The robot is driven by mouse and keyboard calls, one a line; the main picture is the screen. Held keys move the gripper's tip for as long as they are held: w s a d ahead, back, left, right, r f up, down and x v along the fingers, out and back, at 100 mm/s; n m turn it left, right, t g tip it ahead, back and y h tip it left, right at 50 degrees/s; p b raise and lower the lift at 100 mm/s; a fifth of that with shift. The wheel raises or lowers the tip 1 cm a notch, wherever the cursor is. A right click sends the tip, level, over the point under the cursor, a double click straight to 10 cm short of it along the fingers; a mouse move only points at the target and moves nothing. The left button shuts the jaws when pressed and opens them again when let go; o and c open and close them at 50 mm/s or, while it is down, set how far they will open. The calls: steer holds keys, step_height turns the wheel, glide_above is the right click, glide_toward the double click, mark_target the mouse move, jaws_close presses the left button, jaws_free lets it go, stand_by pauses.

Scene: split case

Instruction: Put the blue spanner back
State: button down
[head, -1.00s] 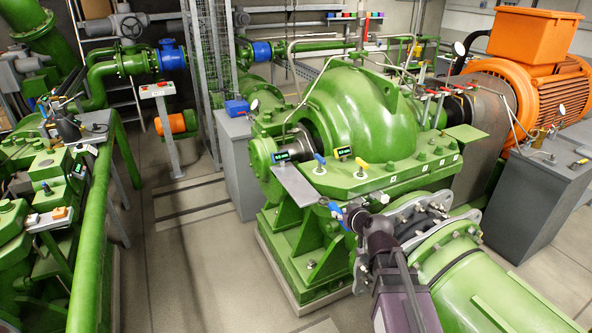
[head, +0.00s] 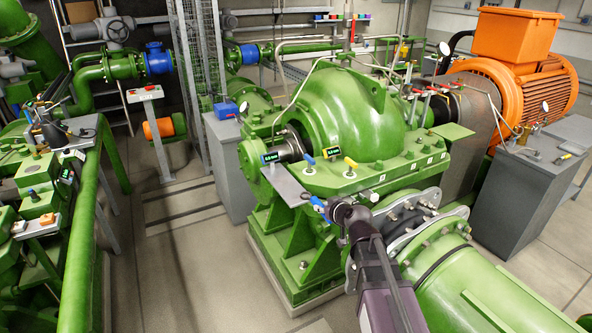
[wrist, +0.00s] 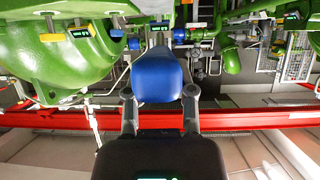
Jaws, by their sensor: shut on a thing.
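My gripper (wrist: 158,95) is shut on the blue spanner (wrist: 157,78), whose broad blue end fills the space between the two fingers in the wrist view. In the head view my gripper (head: 335,209) is in front of the green pump casing (head: 345,115), and a small blue part of the spanner (head: 317,203) shows at its tip. It appears close to the outer end of a grey shelf plate (head: 285,185) on the pump; I cannot tell whether they touch. The spanner's far end is hidden in the wrist view.
A blue-handled tool (head: 309,160) and a yellow-handled tool (head: 351,165) stand on the pump flange beside small displays. Green pipework (head: 85,230) borders the left. The floor (head: 185,260) between is clear.

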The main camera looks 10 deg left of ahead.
steer(key=n+y+b, duration=0.1)
steer(key=y+b, duration=0.1)
glide_above(296, 194)
steer(key=shift+w+f, duration=0.1)
steer(key=shift+w, duration=0.15)
steer(key=shift+f, duration=0.15)
step_height(296, 194, down, 7)
steer(key=b, duration=0.7)
steer(key=shift+f+b, duration=0.5)
steer(key=shift+b, duration=0.1)
stand_by(0.7)
steer(key=shift+c, duration=1.8)
jaws_free()
steer(key=shift+o, duration=1.2)
steer(key=shift+s+r, duration=0.1)
